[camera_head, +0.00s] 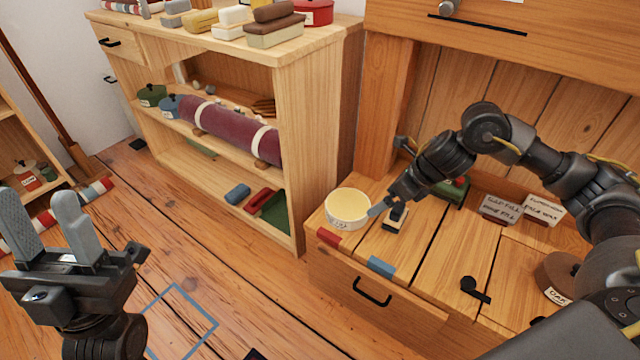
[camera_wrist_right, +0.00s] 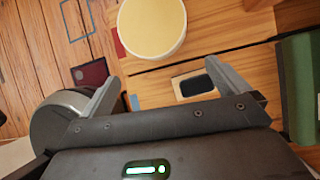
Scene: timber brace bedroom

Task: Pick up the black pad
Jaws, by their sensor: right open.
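The black pad (camera_head: 397,215) sits in a pale, shallow case on the wooden desk, just right of the cream bowl. It also shows in the right wrist view (camera_wrist_right: 196,85), dark with rounded corners, close to the finger on the right. My right gripper (camera_wrist_right: 165,82) is open and empty, above the desk near the pad; in the head view its fingers (camera_head: 388,208) partly cover the pad's surroundings. My left gripper (camera_head: 52,222) is open and empty over the floor at the left, far from the pad.
The cream bowl (camera_head: 347,209) stands close beside the pad. A green object (camera_head: 453,191) stands behind it. Small labelled boxes (camera_head: 500,209), a black item (camera_head: 474,289) and a brown roll (camera_head: 559,277) are farther right. A loaded shelf (camera_head: 291,165) stands left of the desk.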

